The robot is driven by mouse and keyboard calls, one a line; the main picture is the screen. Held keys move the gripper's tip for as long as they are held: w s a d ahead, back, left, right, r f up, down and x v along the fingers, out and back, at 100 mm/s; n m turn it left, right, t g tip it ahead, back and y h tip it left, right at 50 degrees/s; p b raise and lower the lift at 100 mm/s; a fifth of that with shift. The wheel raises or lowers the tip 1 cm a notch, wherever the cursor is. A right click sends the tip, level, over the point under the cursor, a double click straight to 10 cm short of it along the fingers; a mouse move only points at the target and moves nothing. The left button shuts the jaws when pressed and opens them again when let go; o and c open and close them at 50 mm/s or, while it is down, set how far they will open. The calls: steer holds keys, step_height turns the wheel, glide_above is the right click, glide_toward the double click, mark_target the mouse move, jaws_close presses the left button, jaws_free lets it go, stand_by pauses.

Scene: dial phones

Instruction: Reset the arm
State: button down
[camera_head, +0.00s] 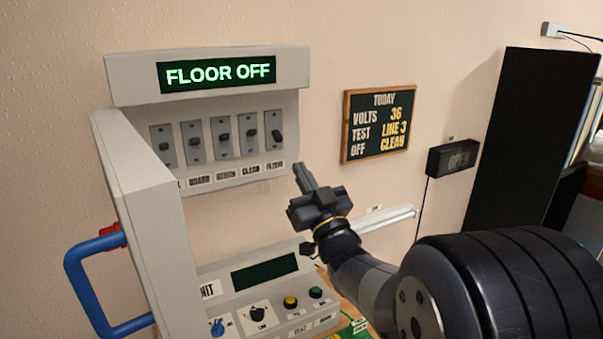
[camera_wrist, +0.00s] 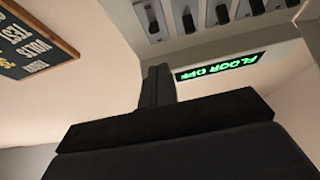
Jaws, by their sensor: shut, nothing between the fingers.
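My gripper (camera_head: 305,178) is shut and empty. It points up and to the left, in front of the wall, just right of and below the switch panel's lower right corner in the head view. In the wrist view my gripper (camera_wrist: 157,84) shows its closed dark fingers, with the panel beyond them. The switch panel (camera_head: 290,105) has a row of several toggle switches with labels under them. The rightmost switch (camera_head: 274,128) is above the FLOOR label. The green display (camera_head: 217,74) reads FLOOR OFF; it also shows upside down in the wrist view (camera_wrist: 217,69).
A console (camera_head: 262,308) with knobs, buttons and a dark screen is below the panel. A side wall with a blue handle (camera_head: 88,285) stands at left. A tall black panel (camera_head: 530,140) stands farther right.

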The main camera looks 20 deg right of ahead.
steer(key=w+a+r+g+h+p, duration=0.1)
steer(key=w+r+g+p, duration=0.7)
steer(key=p, duration=1.8)
steer(key=a+v, duration=0.1)
steer(key=v, duration=0.6)
steer(key=shift+s+d+t+b, duration=0.15)
steer(key=shift+s+t+b, duration=0.15)
steer(key=shift+t+b, duration=0.15)
steer(key=shift+r, duration=0.1)
